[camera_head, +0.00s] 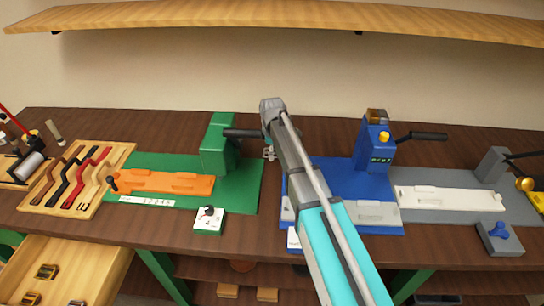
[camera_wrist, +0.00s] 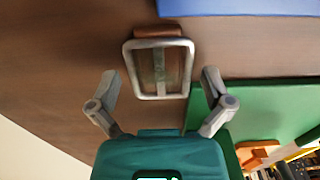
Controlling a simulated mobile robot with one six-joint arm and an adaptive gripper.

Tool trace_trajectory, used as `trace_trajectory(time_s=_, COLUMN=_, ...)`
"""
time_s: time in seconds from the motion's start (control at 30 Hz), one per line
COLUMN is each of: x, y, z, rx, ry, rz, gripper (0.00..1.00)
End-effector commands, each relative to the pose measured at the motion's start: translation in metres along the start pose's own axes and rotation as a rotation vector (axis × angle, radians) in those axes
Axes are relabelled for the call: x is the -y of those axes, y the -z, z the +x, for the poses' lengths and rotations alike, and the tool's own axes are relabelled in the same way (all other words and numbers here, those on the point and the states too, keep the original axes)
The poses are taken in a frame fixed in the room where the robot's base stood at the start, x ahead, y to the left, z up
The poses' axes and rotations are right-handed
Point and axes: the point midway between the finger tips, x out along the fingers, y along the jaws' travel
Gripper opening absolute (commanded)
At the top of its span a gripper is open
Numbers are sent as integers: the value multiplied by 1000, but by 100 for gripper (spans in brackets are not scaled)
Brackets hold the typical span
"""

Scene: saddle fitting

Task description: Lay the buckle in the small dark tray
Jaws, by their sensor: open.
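A metal buckle (camera_wrist: 187,83), a rounded rectangular frame with a centre bar and a brown piece at its top end, lies on the dark wooden bench in the wrist view. In the head view the buckle (camera_head: 269,153) shows small between the green and blue mats, beside my arm. My gripper (camera_wrist: 160,85) is open and empty, with one finger on each side of the buckle's lower end and apart from it. In the head view its fingers are hidden by my arm. I cannot make out a small dark tray with certainty.
The green mat (camera_head: 245,195) with its green press stands left, the blue mat (camera_head: 335,175) with its blue press right. A wooden tray of straps (camera_head: 94,203) lies far left. Below it, an open drawer (camera_head: 85,282) holds several buckles. A shelf (camera_head: 270,14) runs above.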

Motion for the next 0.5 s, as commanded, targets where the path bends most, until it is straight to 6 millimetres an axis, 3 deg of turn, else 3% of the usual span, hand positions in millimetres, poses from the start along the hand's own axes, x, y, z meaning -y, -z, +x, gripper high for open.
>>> trace_trajectory(time_s=0.47, x=0, y=0, z=0, rx=0, ry=0, rz=0, gripper=100)
trace_trajectory(time_s=0.5, x=0, y=0, z=0, rx=0, ry=0, rz=0, gripper=94)
